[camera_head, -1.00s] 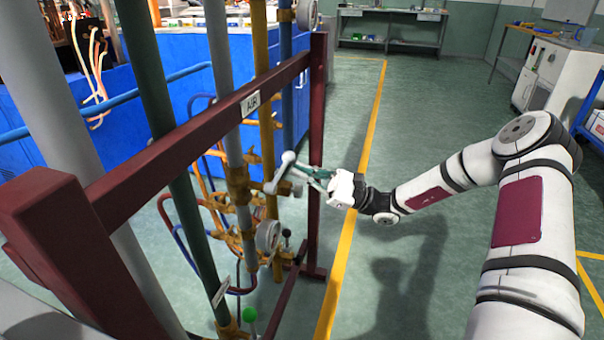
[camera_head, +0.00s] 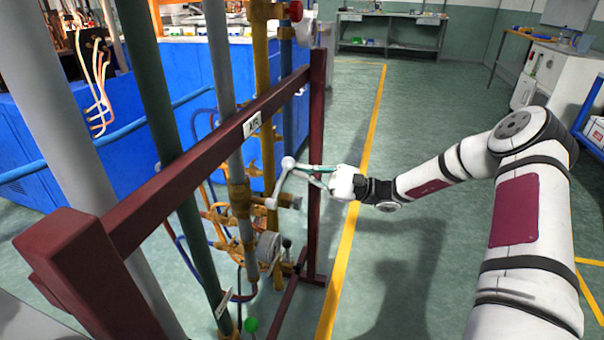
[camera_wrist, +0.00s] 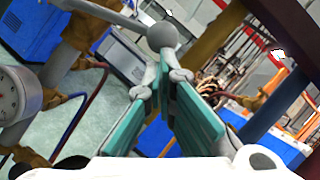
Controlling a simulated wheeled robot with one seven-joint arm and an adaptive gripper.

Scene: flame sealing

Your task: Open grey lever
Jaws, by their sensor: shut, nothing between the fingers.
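The grey lever (camera_head: 276,184) sits on a valve on the grey pipe marked AIR, with its ball end at upper right. In the wrist view, the ball (camera_wrist: 162,36) shows just past the fingertips, with the lever arm running to upper left. My gripper (camera_head: 306,172) reaches in from the right, with its teal fingers pointing at the lever near the ball. In the wrist view, the two teal fingers (camera_wrist: 166,76) come together at their tips, with nothing held between them. I cannot tell whether the tips touch the ball.
A dark red frame (camera_head: 185,175) carries the pipes around the lever. A yellow pipe (camera_head: 261,65) and a dark green pipe (camera_head: 160,105) run beside it. A round gauge (camera_head: 269,251) is below the lever. The green floor (camera_head: 420,270) to the right is clear.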

